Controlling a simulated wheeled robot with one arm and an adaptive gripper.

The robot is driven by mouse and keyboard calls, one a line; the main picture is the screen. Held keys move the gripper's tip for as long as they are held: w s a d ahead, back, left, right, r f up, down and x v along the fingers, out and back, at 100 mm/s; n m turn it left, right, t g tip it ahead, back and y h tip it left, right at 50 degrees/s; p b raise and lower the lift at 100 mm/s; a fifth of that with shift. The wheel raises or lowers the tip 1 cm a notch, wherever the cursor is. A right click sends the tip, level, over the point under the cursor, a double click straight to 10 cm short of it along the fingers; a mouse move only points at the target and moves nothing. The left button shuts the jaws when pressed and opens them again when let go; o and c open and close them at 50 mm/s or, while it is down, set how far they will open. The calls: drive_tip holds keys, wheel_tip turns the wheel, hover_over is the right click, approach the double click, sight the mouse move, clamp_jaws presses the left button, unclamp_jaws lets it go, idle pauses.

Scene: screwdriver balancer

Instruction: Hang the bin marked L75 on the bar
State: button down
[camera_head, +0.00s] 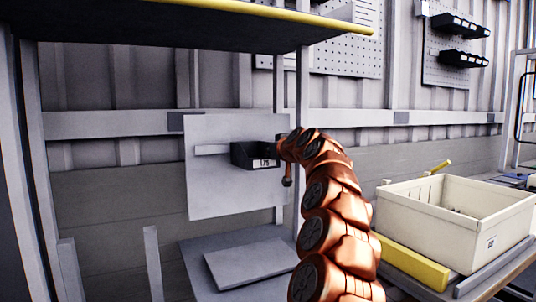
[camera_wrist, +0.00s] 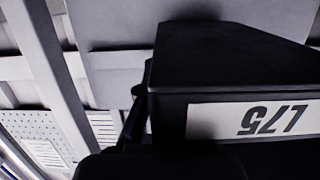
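The black bin (camera_head: 250,155) is level in front of the white panel, at the height of the light bar (camera_head: 211,150). Its white label is small in the head view. In the wrist view the bin (camera_wrist: 230,60) fills the right side, and its label reads L75 upside down. My gripper (camera_head: 280,147) is at the bin's right side and appears shut on it. Dark gripper parts show at the lower edge of the wrist view. The bin covers the bar's right part. Its back is hidden, so I cannot tell whether it touches or hooks on the bar.
The white panel (camera_head: 230,195) stands behind the bin, with a grey shelf (camera_head: 230,240) below. A dark board with a yellow edge (camera_head: 310,17) hangs above. A cream crate (camera_head: 440,220) and a yellow beam (camera_head: 412,264) are to the right. Perforated boards are on the back wall.

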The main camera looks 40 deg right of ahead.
drive_tip(key=shift+f, duration=0.1)
drive_tip(key=c, duration=1.2)
unclamp_jaws()
drive_tip(key=shift+c, duration=0.2)
drive_tip(key=shift+s, duration=0.15)
drive_tip(key=shift+v, duration=1.05)
drive_tip(key=v, duration=0.9)
drive_tip(key=shift+s, duration=0.3)
drive_tip(key=shift+a, duration=0.15)
